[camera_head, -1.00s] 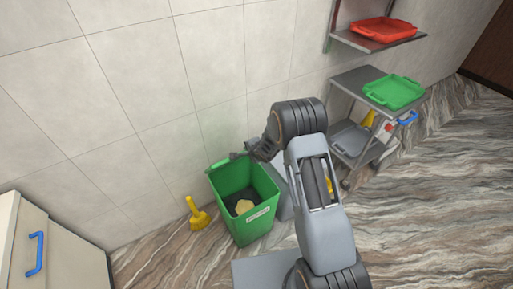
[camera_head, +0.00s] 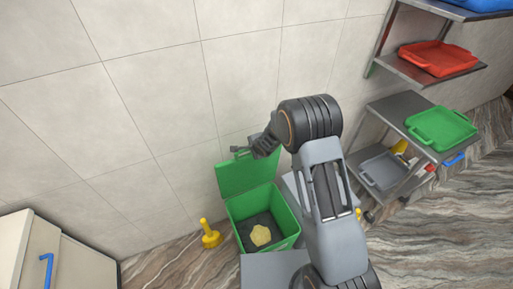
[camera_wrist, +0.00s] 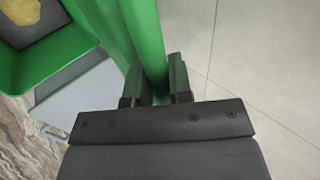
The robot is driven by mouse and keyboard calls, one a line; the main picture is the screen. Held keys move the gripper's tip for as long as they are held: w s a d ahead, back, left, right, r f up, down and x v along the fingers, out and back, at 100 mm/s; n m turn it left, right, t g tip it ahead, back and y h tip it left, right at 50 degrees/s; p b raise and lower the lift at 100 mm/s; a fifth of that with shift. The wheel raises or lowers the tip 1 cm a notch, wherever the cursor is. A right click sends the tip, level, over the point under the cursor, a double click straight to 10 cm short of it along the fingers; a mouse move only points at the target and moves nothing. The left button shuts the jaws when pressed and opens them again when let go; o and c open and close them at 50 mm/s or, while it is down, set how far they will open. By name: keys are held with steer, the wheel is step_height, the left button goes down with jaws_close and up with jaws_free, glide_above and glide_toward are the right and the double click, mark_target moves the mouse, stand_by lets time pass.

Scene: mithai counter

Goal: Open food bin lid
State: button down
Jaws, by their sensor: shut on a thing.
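The green food bin (camera_head: 289,232) stands on the floor near the tiled wall, with a yellowish lump (camera_head: 261,235) on dark contents inside. Its green lid (camera_head: 243,177) is raised and stands up at the back of the bin, toward the wall. My gripper (camera_head: 243,150) is at the top edge of the lid. In the wrist view my gripper (camera_wrist: 158,85) has its two dark fingers on either side of the green lid (camera_wrist: 146,40), shut on its edge. The bin's green rim (camera_wrist: 75,45) and the lump (camera_wrist: 28,22) show at the upper left there.
A yellow brush-like thing (camera_head: 210,235) stands left of the bin. A cream cabinet (camera_head: 60,255) with a blue handle is at the lower left. A grey trolley (camera_head: 390,103) with a green tray (camera_head: 441,130) is at the right, below a shelf with a red tray (camera_head: 438,58).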

steer(key=shift+w+a, duration=0.1)
steer(key=shift+w, duration=0.1)
stand_by(0.4)
steer(key=c, duration=1)
jaws_free()
steer(key=shift+c, duration=0.2)
steer(key=shift+r, duration=0.1)
steer(key=v, duration=1.3)
steer(key=shift+r, duration=0.25)
steer(key=shift+s, duration=0.1)
